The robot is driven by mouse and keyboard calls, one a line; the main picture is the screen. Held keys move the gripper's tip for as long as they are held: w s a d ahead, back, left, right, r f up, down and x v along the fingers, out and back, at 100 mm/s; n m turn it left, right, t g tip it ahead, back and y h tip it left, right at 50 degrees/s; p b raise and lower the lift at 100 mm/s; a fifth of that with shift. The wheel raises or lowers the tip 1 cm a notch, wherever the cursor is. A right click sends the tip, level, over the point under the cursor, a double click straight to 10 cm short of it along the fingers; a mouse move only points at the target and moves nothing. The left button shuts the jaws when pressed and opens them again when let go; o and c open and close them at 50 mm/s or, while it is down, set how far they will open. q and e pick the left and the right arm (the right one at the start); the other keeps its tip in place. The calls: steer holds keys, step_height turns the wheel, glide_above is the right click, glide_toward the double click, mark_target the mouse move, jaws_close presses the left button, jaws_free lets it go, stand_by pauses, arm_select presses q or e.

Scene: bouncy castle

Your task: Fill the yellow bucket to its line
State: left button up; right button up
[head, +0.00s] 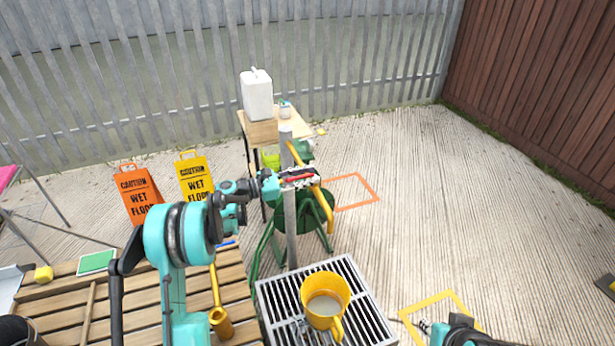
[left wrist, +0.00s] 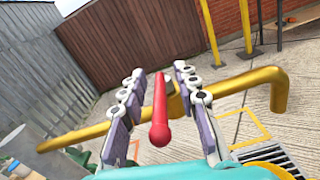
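The yellow bucket (head: 343,291) stands upright on a metal grate, with pale grey content showing inside; I cannot make out its line. A yellow pipe (head: 323,196) on a grey post hangs above and behind it; its bent spout shows in the left wrist view (left wrist: 280,92), with no stream visible. A red lever (left wrist: 160,115) sits on the pipe. My left gripper (head: 300,178) is at the lever; its fingers (left wrist: 159,73) stand either side of it, open, with gaps on both sides. My right gripper (head: 428,326) shows only partly at the bottom edge.
The grate (head: 272,297) adjoins a slatted wooden bench (head: 60,312) holding a yellow long-handled tool (head: 217,300). Orange (head: 138,190) and yellow (head: 194,175) wet-floor signs stand behind. A small table carries a white jug (head: 257,95).

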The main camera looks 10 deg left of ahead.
arm_select(q)
jaws_close()
steer(key=n+t+y, duration=0.1)
steer(key=t+y+b, duration=0.1)
steer(key=n+t+y, duration=0.1)
steer(key=shift+s+d+n, duration=0.25)
steer(key=shift+s+n, duration=0.05)
steer(key=shift+n+t+y+b, duration=0.35)
steer(key=shift+n+t+y, duration=0.55)
steer(key=shift+t+y, duration=0.15)
jaws_free()
